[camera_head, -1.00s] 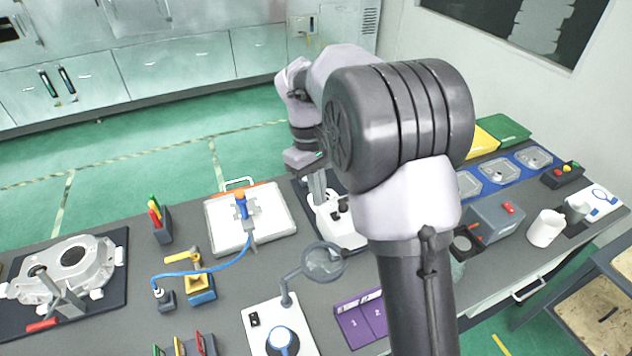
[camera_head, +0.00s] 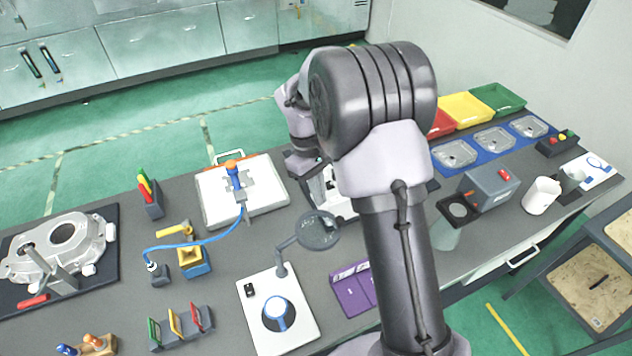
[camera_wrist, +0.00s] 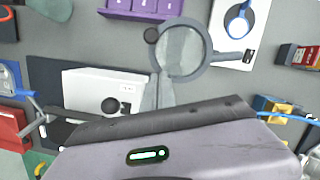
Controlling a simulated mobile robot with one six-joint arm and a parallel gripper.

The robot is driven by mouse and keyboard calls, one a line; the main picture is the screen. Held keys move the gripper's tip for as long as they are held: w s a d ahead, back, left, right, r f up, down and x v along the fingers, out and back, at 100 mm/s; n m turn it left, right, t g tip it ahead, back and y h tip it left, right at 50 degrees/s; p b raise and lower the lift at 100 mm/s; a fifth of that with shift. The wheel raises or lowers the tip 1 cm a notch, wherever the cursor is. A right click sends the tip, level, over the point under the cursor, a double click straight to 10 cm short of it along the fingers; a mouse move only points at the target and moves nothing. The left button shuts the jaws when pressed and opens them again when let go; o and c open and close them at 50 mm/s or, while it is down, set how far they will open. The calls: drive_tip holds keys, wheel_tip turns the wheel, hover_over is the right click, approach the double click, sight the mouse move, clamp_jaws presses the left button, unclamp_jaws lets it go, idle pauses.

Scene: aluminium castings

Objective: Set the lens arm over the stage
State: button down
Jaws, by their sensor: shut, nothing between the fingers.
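The lens arm has a round magnifier lens (camera_head: 317,230) on a grey jointed arm. The arm rises from a post at the back of a white base plate (camera_head: 297,321). The stage (camera_head: 277,314), a round blue-ringed disc, sits on that plate. The lens hangs behind and right of the stage, not over it. In the wrist view the lens (camera_wrist: 180,52) is near the centre and the stage (camera_wrist: 238,24) is up and to its right. My gripper (camera_wrist: 160,76) is shut and empty, its fingers appearing close to the lens rim; contact cannot be told. My arm partly hides it in the head view.
A purple numbered box (camera_head: 352,291) stands right of the plate. A white instrument (camera_wrist: 100,92) lies near my gripper. A blue hose (camera_head: 200,243) and a small rack (camera_head: 181,328) are to the left. Bare bench separates them from the plate.

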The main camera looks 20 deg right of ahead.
sight(334, 223)
drive_tip(key=shift+s+d+f+b, duration=0.15)
drive_tip(key=shift+s+d, duration=0.15)
drive_tip(key=shift+s, duration=0.3)
drive_tip(key=shift+s+d+f+b, duration=0.15)
drive_tip(key=shift+s+d, duration=0.15)
drive_tip(key=shift+s, duration=0.3)
drive_tip(key=shift+s+d+f+b, duration=0.15)
drive_tip(key=shift+s+d, duration=0.15)
drive_tip(key=shift+s, duration=0.3)
drive_tip(key=shift+s, duration=0.1)
